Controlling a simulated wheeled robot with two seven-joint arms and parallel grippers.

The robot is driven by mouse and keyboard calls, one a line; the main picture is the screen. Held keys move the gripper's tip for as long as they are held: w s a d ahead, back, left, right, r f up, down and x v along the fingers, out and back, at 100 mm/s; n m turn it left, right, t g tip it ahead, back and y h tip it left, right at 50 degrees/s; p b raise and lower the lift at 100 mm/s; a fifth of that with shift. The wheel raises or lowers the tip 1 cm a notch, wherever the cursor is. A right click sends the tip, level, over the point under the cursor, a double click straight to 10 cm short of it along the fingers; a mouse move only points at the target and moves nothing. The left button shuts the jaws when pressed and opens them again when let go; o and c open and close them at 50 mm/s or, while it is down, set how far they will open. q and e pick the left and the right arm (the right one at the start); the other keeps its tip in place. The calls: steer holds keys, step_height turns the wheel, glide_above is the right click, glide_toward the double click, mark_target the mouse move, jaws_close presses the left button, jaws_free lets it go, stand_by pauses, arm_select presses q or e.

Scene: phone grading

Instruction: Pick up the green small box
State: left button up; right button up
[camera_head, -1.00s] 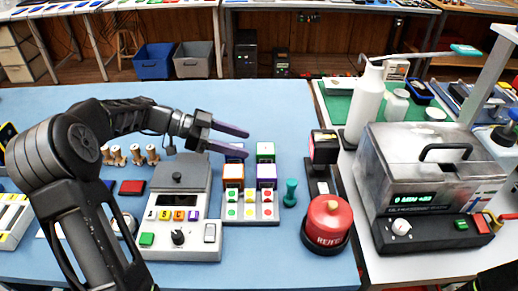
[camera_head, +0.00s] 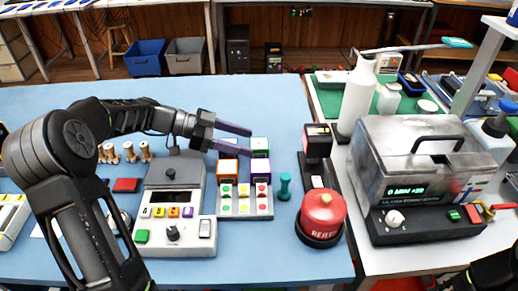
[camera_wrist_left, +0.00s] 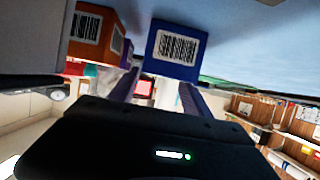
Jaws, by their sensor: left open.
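The green small box (camera_head: 261,144) stands in the back right of a group of small boxes in the head view. My left gripper (camera_head: 247,142) is open, its two fingers pointing right at the back of the group. The fingertips are close to the green box's left side; I cannot tell whether they touch it. In front stand an orange box (camera_head: 228,168) and a purple box (camera_head: 260,168).
A tray (camera_head: 244,209) with coloured dots lies in front of the boxes. A grey device (camera_head: 174,205) stands left of it. The blue table behind is clear.

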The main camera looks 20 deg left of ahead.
mark_target(256, 143)
arm_select(q)
steer(key=x, duration=0.5)
steer(key=shift+p, duration=0.3)
steer(key=shift+r, duration=0.1)
steer(key=c, duration=1.2)
steer(key=shift+o, duration=0.2)
steer(key=shift+r, duration=0.1)
step_height(256, 143, up, 10)
steer(key=shift+f, duration=0.1)
